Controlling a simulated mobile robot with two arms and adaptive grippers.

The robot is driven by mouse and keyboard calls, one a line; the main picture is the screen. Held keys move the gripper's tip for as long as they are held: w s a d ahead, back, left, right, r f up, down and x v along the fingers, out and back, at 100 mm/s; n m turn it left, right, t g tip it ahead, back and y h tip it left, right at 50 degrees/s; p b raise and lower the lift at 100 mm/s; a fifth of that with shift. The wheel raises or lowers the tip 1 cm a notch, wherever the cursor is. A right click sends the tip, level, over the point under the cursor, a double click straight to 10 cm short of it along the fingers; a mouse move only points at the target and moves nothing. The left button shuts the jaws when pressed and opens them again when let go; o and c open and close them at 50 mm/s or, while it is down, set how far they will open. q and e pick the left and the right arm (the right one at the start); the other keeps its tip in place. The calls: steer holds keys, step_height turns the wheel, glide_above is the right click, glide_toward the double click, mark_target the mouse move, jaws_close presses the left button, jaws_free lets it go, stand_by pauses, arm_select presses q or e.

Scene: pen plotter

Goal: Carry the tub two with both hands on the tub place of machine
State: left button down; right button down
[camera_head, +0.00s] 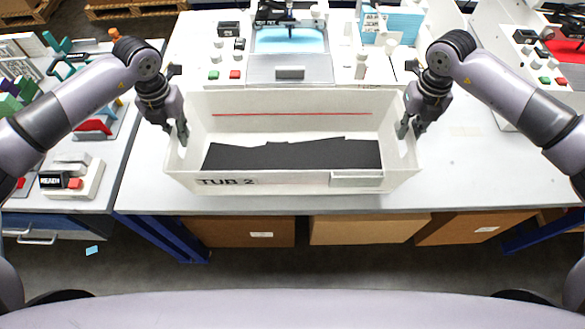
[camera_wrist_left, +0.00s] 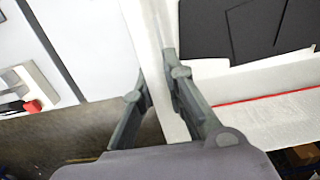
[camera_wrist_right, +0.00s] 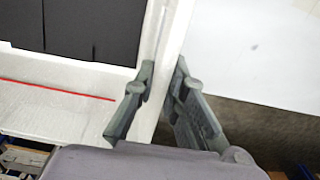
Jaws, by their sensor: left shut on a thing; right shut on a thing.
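Tub two (camera_head: 290,179) is a white open box labelled "TUB 2", with dark sheets (camera_head: 290,155) inside and a red line on its far inner wall. It is level at the front of the white table, before the machine (camera_head: 290,68); I cannot tell whether it touches the table. My left gripper (camera_head: 181,136) is shut on the left end wall, which shows between its fingers in the left wrist view (camera_wrist_left: 160,85). My right gripper (camera_head: 405,130) is shut on the right end wall, also seen in the right wrist view (camera_wrist_right: 160,85). The tub place cannot be made out.
The machine's green and red buttons (camera_head: 235,74) are just behind the tub. A side table (camera_head: 75,150) with coloured parts is at left.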

arm_select(q)
steer(key=shift+a+f+b, duration=0.1)
steer(key=shift+f+b, duration=0.35)
steer(key=shift+f, duration=0.1)
arm_select(e)
steer(key=shift+d+f, duration=0.15)
steer(key=shift+f, duration=0.4)
steer(key=shift+f+b, duration=0.65)
steer(key=shift+f, duration=0.1)
arm_select(q)
step_height(320, 180, down, 3)
steer(key=shift+r+b, duration=0.15)
steer(key=shift+b, duration=0.5)
arm_select(e)
steer(key=shift+f, duration=0.6)
arm_select(q)
steer(key=c, duration=1.6)
jaws_free()
steer(key=shift+r, duration=0.1)
steer(key=shift+c, duration=0.2)
arm_select(e)
steer(key=c, duration=1.6)
jaws_free()
steer(key=shift+r, duration=0.1)
steer(key=shift+c, duration=0.2)
arm_select(q)
steer(key=shift+r, duration=0.1)
